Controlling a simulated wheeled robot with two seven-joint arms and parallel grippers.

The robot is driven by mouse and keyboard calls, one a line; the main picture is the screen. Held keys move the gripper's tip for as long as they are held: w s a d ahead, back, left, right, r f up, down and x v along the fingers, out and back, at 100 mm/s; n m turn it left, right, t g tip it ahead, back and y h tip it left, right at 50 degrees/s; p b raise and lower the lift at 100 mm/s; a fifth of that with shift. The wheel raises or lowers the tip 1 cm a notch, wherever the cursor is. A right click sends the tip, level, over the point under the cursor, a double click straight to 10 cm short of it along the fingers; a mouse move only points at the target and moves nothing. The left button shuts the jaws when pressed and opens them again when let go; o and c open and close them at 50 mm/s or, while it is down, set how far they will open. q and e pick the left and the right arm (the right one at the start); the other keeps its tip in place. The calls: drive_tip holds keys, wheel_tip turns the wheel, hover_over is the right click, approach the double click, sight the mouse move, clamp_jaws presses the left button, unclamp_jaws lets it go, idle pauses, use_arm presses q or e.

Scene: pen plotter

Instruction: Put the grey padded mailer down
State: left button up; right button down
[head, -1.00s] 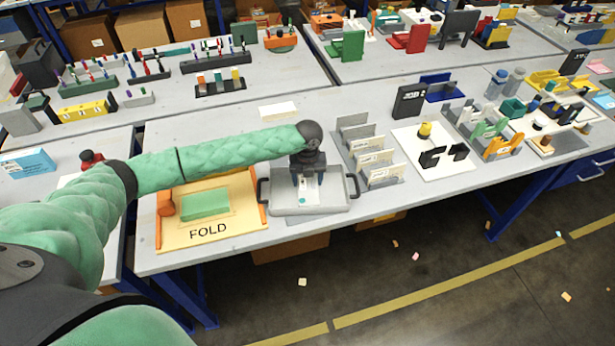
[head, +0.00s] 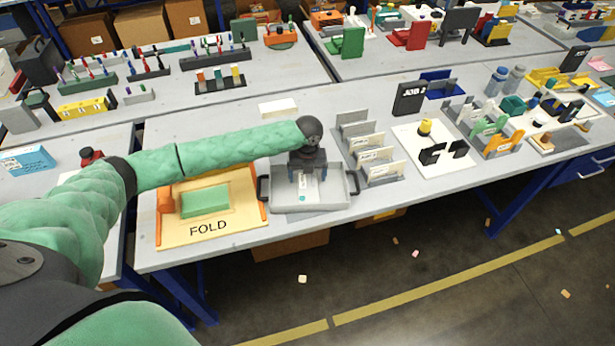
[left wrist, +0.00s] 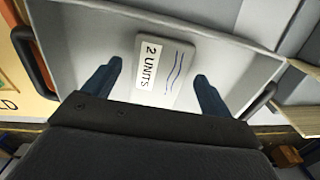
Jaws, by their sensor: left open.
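The padded mailer (left wrist: 165,70) lies flat in the grey tray (left wrist: 225,35). It is pale grey, with a "2 UNITS" label and wavy blue lines in the left wrist view. In the head view the mailer (head: 304,188) shows partly below my left gripper (head: 307,177); the tray's front rim (head: 310,208) shows too. My left gripper (left wrist: 157,85) is open, its two blue fingers on either side of the mailer and apart from it. My right gripper is in neither view.
An orange-edged FOLD board (head: 235,228) with a green block (head: 205,201) stands left of the tray. A rack with several upright cards (head: 380,170) stands to its right. A white box (head: 278,109) lies behind the tray.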

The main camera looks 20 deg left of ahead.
sight(308, 180)
use_arm(q)
drive_tip(key=shift+r, duration=0.55)
wheel_tip(308, 180, up, 10)
drive_tip(key=b, duration=0.3)
drive_tip(key=shift+r, duration=0.2)
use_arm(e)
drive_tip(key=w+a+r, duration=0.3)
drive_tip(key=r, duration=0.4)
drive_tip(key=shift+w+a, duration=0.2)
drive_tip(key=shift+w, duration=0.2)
use_arm(q)
drive_tip(key=shift+f, duration=0.1)
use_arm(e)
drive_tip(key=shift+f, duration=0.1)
